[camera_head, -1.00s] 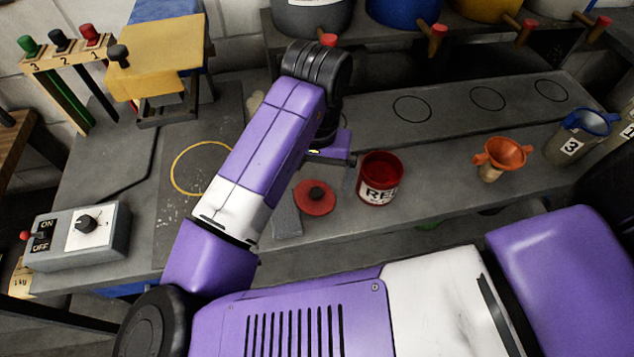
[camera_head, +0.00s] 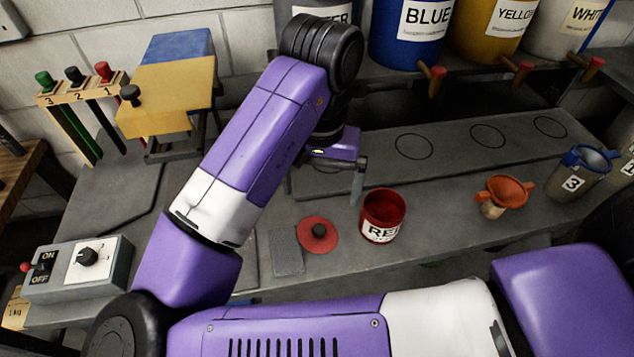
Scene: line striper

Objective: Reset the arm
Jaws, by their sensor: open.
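My arm reaches across the middle of the view, with its purple upper link rising to a black joint. My gripper (camera_head: 340,172) hangs below that joint, over the bench behind the red can. It is open, with a grey finger visible on its right side. The rest of it is partly hidden by my arm. Nothing shows in the jaws. The open red can (camera_head: 383,217) stands upright, in front and to the right of the gripper. A round red lid with a black knob (camera_head: 317,232) lies flat to the left of the can.
A grey block (camera_head: 286,252) lies beside the lid. An orange funnel (camera_head: 505,191) and a blue-rimmed container marked 3 (camera_head: 588,170) stand right. A switch box (camera_head: 80,262) sits left. Paint buckets with taps (camera_head: 410,40) line the back above a shelf (camera_head: 450,140) with drawn circles.

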